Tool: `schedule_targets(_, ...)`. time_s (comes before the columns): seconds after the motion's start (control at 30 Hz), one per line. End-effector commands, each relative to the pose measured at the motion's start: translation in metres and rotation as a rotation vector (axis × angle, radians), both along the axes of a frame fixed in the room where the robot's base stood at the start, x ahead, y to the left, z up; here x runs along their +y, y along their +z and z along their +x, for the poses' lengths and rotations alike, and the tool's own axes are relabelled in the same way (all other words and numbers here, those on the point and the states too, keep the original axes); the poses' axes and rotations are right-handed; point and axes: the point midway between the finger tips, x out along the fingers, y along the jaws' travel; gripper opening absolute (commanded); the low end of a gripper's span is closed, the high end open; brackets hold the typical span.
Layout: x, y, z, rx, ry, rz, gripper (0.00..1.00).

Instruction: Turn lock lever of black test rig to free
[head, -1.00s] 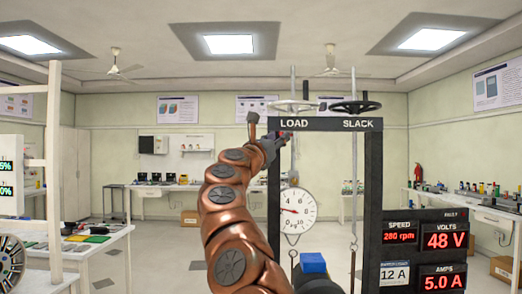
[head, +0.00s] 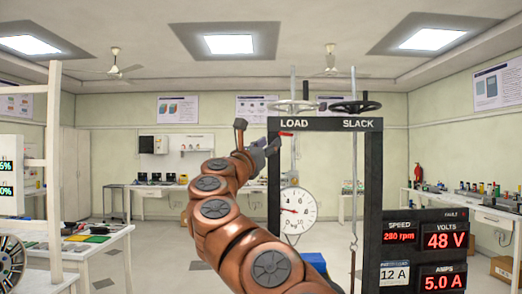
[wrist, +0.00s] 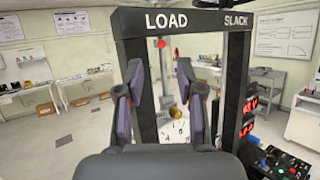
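The black test rig (head: 372,200) is a dark frame with a top beam marked LOAD and SLACK; its beam also shows in the wrist view (wrist: 205,22). A small red lever piece (head: 286,134) sits under the LOAD end of the beam. In the wrist view its red end (wrist: 161,43) looks like a round knob. My gripper (head: 272,146) is just left of and below it, apart from it. In the wrist view my gripper (wrist: 158,68) has its two fingers spread, with nothing between them. The lever's pivot is hard to make out.
A light (head: 294,106) and a black (head: 355,106) handwheel top the beam. A round dial (head: 298,211) hangs inside the frame. Red-lit meters (head: 428,250) stand at right. A pale frame (head: 53,170) and bench stand at left. Open floor lies beyond.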

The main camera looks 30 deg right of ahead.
Motion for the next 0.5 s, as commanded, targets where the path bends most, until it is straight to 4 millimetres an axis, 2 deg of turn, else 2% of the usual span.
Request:
schedule_targets(0.27, 0.018, -0.008, -0.008, 0.002, 0.004, -0.003, 0.37)
schedule_targets(0.5, 0.025, -0.011, -0.015, -0.002, 0.001, 0.0, 0.37)
